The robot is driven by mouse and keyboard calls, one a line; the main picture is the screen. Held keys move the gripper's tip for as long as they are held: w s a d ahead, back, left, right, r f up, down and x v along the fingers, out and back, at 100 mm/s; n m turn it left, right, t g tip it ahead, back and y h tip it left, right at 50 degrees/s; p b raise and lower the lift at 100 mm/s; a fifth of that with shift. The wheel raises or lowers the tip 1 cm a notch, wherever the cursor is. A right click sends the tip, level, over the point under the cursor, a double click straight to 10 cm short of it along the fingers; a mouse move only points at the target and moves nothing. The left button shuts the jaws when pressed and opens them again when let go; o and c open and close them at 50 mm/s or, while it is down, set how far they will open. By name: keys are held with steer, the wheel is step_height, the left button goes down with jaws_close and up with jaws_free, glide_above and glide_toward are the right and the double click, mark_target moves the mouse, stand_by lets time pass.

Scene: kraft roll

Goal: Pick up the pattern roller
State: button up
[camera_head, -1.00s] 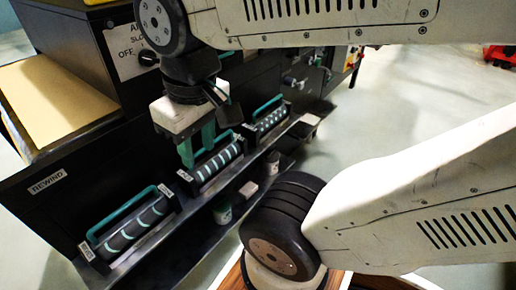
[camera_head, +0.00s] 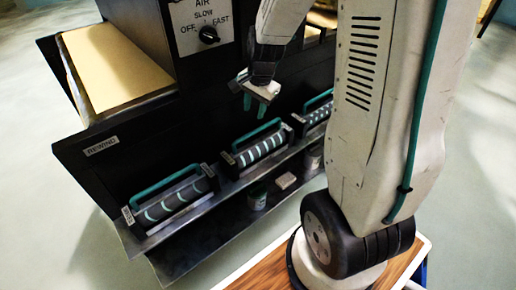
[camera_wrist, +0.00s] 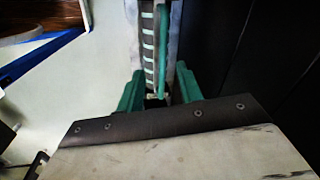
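Three dark rollers with green handles lie in a row in cradles along the machine's front ledge. The left roller (camera_head: 172,203) and middle roller (camera_head: 258,150) have pale stripes; the right roller (camera_head: 317,116) has a pale dotted pattern. End labels are too small to read, so I cannot tell which is named the pattern roller. My gripper (camera_head: 255,103) is above the ledge, near the middle roller, empty. In the wrist view its green fingers (camera_wrist: 158,92) are apart, with a striped roller (camera_wrist: 149,45) and its green handle (camera_wrist: 166,50) beyond them, not visibly gripped.
The black machine (camera_head: 140,155) stands behind the rollers, with a kraft paper roll (camera_head: 115,65) and a dial panel (camera_head: 203,25). A small tin (camera_head: 257,199) and a pale block (camera_head: 286,181) sit on a lower shelf. Floor at the left is clear.

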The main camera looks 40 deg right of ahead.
mark_target(258, 129)
steer(key=w+d+f+m, duration=0.1)
steer(key=f, duration=0.3)
steer(key=w+d+f+m, duration=0.1)
steer(key=f, duration=0.4)
steer(key=w+d+f+m, duration=0.1)
steer(key=d+f, duration=0.1)
steer(key=f, duration=0.2)
steer(key=shift+w+f, duration=0.25)
steer(key=shift+f, duration=0.1)
jaws_close()
steer(key=shift+r, duration=0.1)
stand_by(0.7)
